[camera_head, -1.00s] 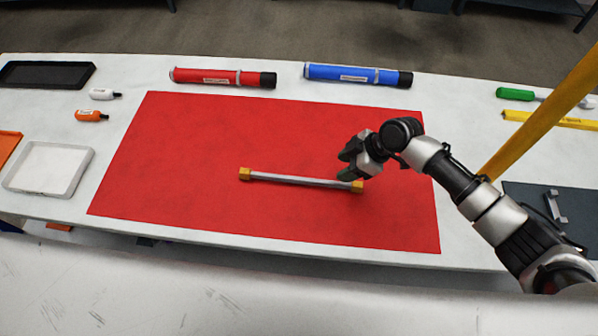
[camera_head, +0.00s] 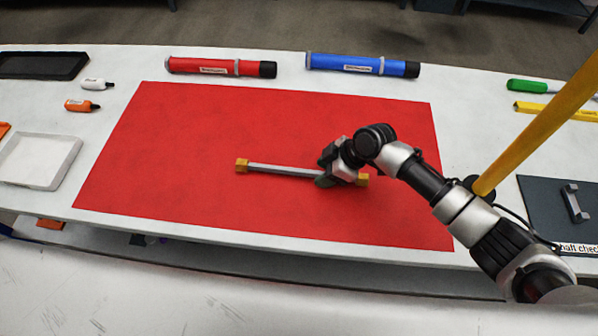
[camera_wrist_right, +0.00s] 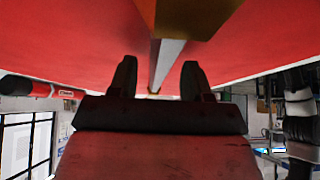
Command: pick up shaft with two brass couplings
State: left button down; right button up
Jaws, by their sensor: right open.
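The shaft (camera_head: 282,171) is a thin grey bar lying on the red mat (camera_head: 200,130). A brass coupling (camera_head: 241,165) sits on its left end and another brass coupling (camera_head: 362,180) on its right end. My right gripper (camera_head: 326,172) is at the right part of the shaft, beside the right coupling, and hides that stretch of it. In the right wrist view the open fingers (camera_wrist_right: 155,78) stand on either side of the shaft (camera_wrist_right: 168,60), with a coupling (camera_wrist_right: 190,15) close to the camera. Contact cannot be told. My left gripper is not in view.
A red tube (camera_head: 215,66) and a blue tube (camera_head: 360,65) lie behind the mat. A white tray (camera_head: 40,160), a black tray (camera_head: 42,65) and small bottles (camera_head: 82,105) are at left. A yellow pole (camera_head: 540,118) rises at right. The mat's left part is clear.

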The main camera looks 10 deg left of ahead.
jog(key=shift+c, duration=0.6)
jog(key=shift+r, duration=0.1)
grip_shut()
jog(key=shift+r+p, duration=2.85)
jog(key=shift+r, duration=0.7)
